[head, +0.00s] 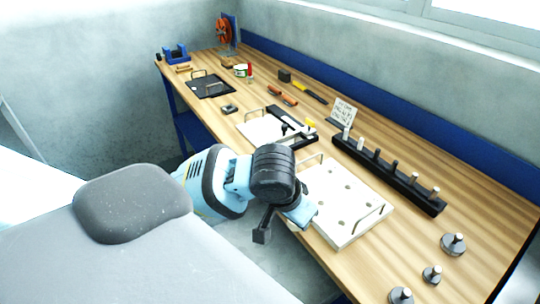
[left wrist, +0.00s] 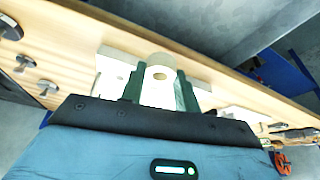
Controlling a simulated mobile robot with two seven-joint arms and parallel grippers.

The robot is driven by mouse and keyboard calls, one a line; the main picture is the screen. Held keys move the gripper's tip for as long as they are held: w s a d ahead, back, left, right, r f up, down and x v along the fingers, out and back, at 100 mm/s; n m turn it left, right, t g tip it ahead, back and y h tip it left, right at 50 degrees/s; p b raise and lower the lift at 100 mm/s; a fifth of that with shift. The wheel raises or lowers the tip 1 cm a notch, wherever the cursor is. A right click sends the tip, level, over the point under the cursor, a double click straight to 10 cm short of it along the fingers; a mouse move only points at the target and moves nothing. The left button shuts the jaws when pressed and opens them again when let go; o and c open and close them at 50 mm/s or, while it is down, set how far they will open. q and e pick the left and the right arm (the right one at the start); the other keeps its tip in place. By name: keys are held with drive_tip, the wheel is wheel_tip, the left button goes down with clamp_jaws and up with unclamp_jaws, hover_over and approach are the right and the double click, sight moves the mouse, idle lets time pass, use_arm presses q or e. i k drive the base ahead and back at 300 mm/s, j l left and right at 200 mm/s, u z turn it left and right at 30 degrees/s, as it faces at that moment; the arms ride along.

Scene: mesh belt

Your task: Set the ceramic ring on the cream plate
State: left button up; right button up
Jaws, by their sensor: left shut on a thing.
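The cream plate (head: 345,200), a pale square board with several holes and two wire handles, lies on the wooden bench in the head view. It also shows behind the fingers in the left wrist view (left wrist: 112,76). My left gripper (head: 302,216) is over the plate's near left edge in the head view. In the left wrist view its dark green fingers are shut on the pale ceramic ring (left wrist: 160,62), whose round hole shows between them. The ring is hidden in the head view, and I cannot tell its height over the plate. My right gripper is not in view.
A black rack with upright pegs (head: 385,170) stands behind the plate. Several round metal weights with knobs (head: 453,244) stand at the right. Another pale board (head: 262,130) and a black board (head: 210,87) lie farther left. A small sign (head: 342,112) stands near the rack.

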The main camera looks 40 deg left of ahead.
sight(264, 127)
drive_tip(key=j+z, duration=0.15)
drive_tip(key=j, duration=0.3)
drive_tip(key=k+j+z, duration=0.15)
drive_tip(key=j, duration=0.3)
drive_tip(key=j+z, duration=0.1)
drive_tip(key=j, duration=0.35)
drive_tip(key=k+j+z, duration=0.15)
drive_tip(key=j, duration=0.3)
drive_tip(key=j+z, duration=0.15)
drive_tip(key=j, duration=0.3)
drive_tip(key=k+j+z, duration=0.15)
drive_tip(key=j, duration=0.25)
drive_tip(key=k+j+z, duration=0.15)
drive_tip(key=j, duration=0.25)
drive_tip(key=i, duration=0.45)
